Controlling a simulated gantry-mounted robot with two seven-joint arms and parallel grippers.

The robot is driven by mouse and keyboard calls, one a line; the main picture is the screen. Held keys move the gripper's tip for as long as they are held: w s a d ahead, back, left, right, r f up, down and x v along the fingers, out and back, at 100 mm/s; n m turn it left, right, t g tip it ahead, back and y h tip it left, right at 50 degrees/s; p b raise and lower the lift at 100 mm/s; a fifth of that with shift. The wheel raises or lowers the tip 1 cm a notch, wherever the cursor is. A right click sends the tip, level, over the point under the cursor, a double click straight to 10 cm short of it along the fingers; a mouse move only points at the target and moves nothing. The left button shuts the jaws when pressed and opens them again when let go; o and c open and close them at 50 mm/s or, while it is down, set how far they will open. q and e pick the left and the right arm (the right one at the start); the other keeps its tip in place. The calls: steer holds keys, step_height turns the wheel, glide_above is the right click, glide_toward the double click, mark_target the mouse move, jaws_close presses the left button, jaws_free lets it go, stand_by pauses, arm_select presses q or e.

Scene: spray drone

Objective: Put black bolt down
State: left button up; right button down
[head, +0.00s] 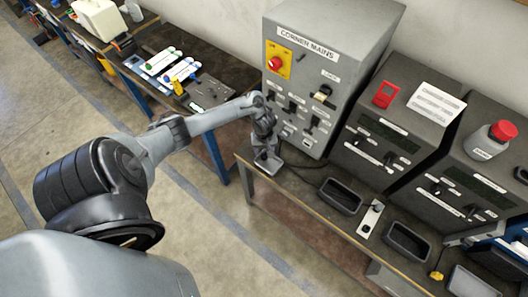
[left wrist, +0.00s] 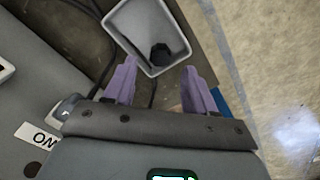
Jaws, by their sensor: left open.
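The black bolt (left wrist: 160,54) lies inside a small light-grey tray (left wrist: 123,27), near the tray's lower right corner in the left wrist view. My left gripper (left wrist: 160,70) is open, with its two purple fingers apart on either side of the tray's near corner. Nothing shows between the fingers, and the bolt lies apart from them. In the head view my left gripper (head: 266,145) is above the same tray (head: 268,164) at the left end of the bench; the bolt cannot be made out there. My right gripper is not in view.
The grey "CORNER MAINS" cabinet (head: 316,75) stands close behind the tray, with switches facing my left gripper. A dark tray (head: 341,195) and another dark tray (head: 407,242) sit farther right on the bench. A dark cable lies near the grey tray. Open floor lies left.

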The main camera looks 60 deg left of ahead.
mark_target(264, 155)
arm_select(q)
step_height(264, 155, up, 7)
steer(key=p, duration=0.2)
steer(key=d+m+t, duration=0.4)
steer(key=d+m, duration=0.5)
steer(key=d, duration=0.9)
steer(key=s+d+r+m, duration=0.6)
steer(key=s+d+r, duration=0.2)
steer(key=s+r, duration=0.3)
step_height(264, 155, up, 2)
steer(key=shift+s+r+m+p, duration=0.1)
steer(key=shift+s+m+p, duration=0.25)
steer(key=shift+m+p, duration=0.05)
step_height(264, 155, up, 9)
steer(key=p, duration=0.9)
steer(key=shift+r, duration=0.2)
